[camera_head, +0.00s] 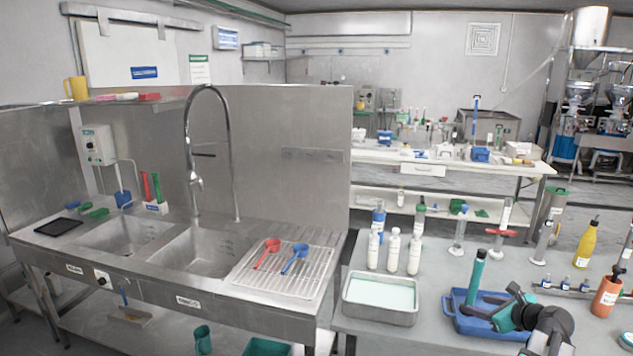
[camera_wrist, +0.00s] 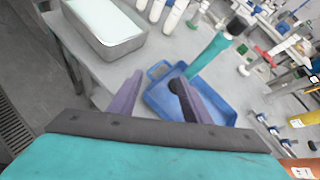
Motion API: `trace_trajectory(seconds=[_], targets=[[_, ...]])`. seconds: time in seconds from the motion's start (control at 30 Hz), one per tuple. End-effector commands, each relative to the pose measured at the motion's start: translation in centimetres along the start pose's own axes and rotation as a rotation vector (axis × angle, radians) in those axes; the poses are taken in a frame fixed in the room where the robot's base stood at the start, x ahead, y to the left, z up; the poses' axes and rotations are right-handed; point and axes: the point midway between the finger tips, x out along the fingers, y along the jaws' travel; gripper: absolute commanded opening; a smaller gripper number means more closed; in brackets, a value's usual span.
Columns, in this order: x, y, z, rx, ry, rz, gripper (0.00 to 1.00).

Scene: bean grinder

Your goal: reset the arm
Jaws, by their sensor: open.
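My gripper (camera_wrist: 158,84) is open and empty in the wrist view, with its two purple fingers spread apart. The fingers show against the grey bench and a blue tray (camera_wrist: 157,68). In the head view my arm's teal and black end is at the lower right, over the right part of that blue tray (camera_head: 463,322). A teal cylinder (camera_head: 476,275) stands upright at the tray, left of my gripper. In the wrist view this cylinder (camera_wrist: 207,55) has a black top and is beyond the right finger, apart from it. A dark round piece shows by the right finger.
A metal pan (camera_head: 380,312) with pale contents sits left of the blue tray. White bottles (camera_head: 393,250) stand behind it. A yellow bottle (camera_head: 586,245) and an orange bottle (camera_head: 606,297) stand to the right. A sink counter (camera_head: 200,298) is at the left.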

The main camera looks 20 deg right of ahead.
Motion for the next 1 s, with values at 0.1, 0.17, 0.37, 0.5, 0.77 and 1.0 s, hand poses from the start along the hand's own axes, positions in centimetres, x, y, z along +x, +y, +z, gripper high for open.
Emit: trace_trajectory(seconds=[0.1,0.17,0.37,0.5,0.77,1.0], targets=[[2.9,4.1,0.5,-0.135,0.032,0.075,0.44],[4.1,6.0,0.6,-0.205,0.046,0.111,0.44],[7.7,12.4,0.9,-0.439,0.083,0.233,0.44],[9.7,16.9,1.0,-0.606,0.098,0.320,0.44],[12.4,25.2,0.7,-0.920,0.104,0.484,0.44],[13.8,32.6,0.0,-1.215,0.087,0.640,0.44]])
